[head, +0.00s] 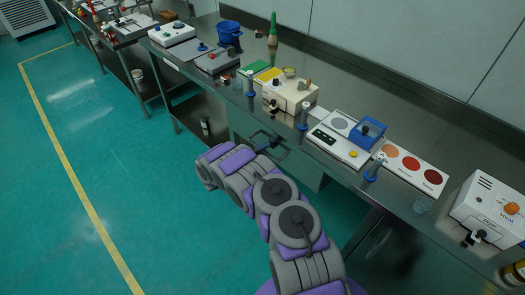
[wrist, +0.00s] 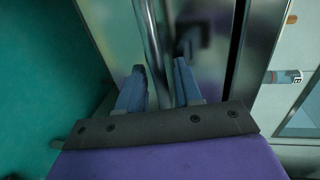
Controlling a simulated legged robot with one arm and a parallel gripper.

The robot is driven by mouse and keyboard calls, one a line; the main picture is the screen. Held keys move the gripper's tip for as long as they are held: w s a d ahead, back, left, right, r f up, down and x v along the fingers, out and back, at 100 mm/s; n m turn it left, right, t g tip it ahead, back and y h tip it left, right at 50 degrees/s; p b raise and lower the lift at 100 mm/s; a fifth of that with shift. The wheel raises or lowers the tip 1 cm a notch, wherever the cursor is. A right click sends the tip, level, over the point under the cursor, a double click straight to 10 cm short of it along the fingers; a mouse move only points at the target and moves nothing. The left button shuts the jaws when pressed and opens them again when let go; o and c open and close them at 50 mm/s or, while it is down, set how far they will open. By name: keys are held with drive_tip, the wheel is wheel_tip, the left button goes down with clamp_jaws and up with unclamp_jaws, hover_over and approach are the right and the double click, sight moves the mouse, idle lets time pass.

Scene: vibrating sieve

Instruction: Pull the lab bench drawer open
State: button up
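The lab bench drawer's metal front (wrist: 212,62) fills the middle of the wrist view, with a long bar handle (wrist: 150,30) across it. My gripper (wrist: 160,66) faces it with its two blue-grey fingers apart, one on each side of the bar. A gap shows between the bar and the right finger; whether the left finger touches it I cannot tell. In the head view my gripper (head: 268,146) is at the bench front, below the worktop edge, and its own links partly hide the drawer front (head: 308,174).
The steel bench top (head: 350,95) holds several devices, including a beige box (head: 290,95), a white scale with a blue part (head: 343,140) and a white dryer-like box (head: 490,208). Open green floor (head: 90,150) lies to the left.

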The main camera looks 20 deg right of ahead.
clamp_jaws()
drive_tip(key=shift+a, duration=0.1)
drive_tip(key=shift+s+a+f, duration=0.1)
idle(0.3)
drive_tip(key=f+p+v, duration=0.1)
drive_tip(key=f+v, duration=0.1)
drive_tip(key=v, duration=1.1)
drive_tip(key=a+f+p+v, duration=0.1)
drive_tip(key=f+v, duration=0.2)
drive_tip(key=v, duration=1)
drive_tip(key=shift+s+a+f+p, duration=0.35)
drive_tip(key=shift+p, duration=0.05)
drive_tip(key=shift+c, duration=0.3)
unclamp_jaws()
drive_tip(key=shift+o, duration=0.5)
drive_tip(key=shift+w+r, duration=0.1)
drive_tip(key=shift+a, duration=0.1)
